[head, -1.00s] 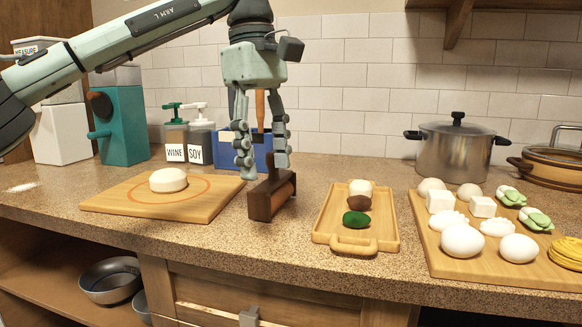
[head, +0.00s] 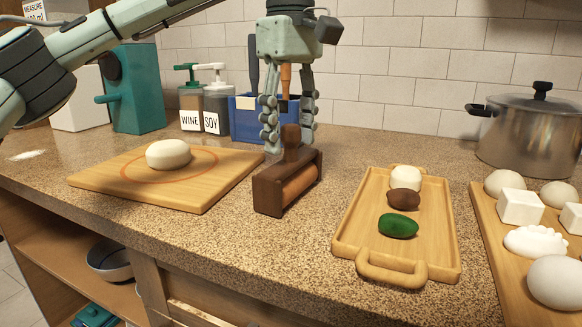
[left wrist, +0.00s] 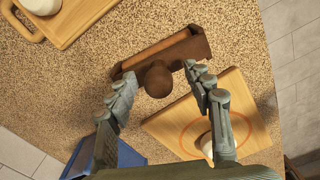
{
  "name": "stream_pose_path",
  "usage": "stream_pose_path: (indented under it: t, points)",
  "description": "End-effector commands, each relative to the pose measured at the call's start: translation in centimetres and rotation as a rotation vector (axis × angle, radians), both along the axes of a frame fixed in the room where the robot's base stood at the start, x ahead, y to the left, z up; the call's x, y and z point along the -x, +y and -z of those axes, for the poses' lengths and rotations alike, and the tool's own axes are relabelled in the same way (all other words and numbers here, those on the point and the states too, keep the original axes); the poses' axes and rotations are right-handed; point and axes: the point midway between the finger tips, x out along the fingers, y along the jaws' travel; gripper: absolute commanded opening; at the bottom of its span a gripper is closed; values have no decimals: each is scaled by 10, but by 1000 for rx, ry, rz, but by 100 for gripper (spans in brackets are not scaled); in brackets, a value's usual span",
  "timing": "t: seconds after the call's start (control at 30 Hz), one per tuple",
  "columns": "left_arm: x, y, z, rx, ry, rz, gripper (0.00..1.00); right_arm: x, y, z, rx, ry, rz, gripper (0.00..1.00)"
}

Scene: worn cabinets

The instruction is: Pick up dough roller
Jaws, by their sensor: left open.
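The dough roller (head: 287,185) stands on the speckled counter, a dark wood block with a lighter roller and an upright round-topped handle. It also shows in the left wrist view (left wrist: 163,52), where I look down on its knob. My left gripper (head: 289,145) is open and points down at the handle. In the left wrist view its two fingers (left wrist: 160,75) stand on either side of the knob, with visible gaps. The fingers are not closed on it. My right gripper is not in view.
A board with dough (head: 168,154) lies left of the roller. A handled tray (head: 347,240) with small pieces lies right. Behind stand a blue box (head: 243,121), wine and soy bottles (head: 217,108) and a teal device (head: 137,90). A steel pot (head: 530,135) stands at right.

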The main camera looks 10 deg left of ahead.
Motion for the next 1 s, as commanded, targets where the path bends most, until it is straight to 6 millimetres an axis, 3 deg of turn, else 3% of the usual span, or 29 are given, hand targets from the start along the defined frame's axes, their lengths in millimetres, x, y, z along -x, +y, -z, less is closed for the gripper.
stream_pose_path:
  t: [0.13, 0.37, 0.8, 1.0]
  points:
    - [0, -1, 14, 1, -1, 1, 52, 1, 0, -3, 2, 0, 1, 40]
    - [0, -1, 16, 1, -2, 0, 52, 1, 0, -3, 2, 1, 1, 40]
    - [0, -1, 16, 1, -1, 1, 0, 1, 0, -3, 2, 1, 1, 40]
    - [0, -1, 16, 1, -1, 1, 0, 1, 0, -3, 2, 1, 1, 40]
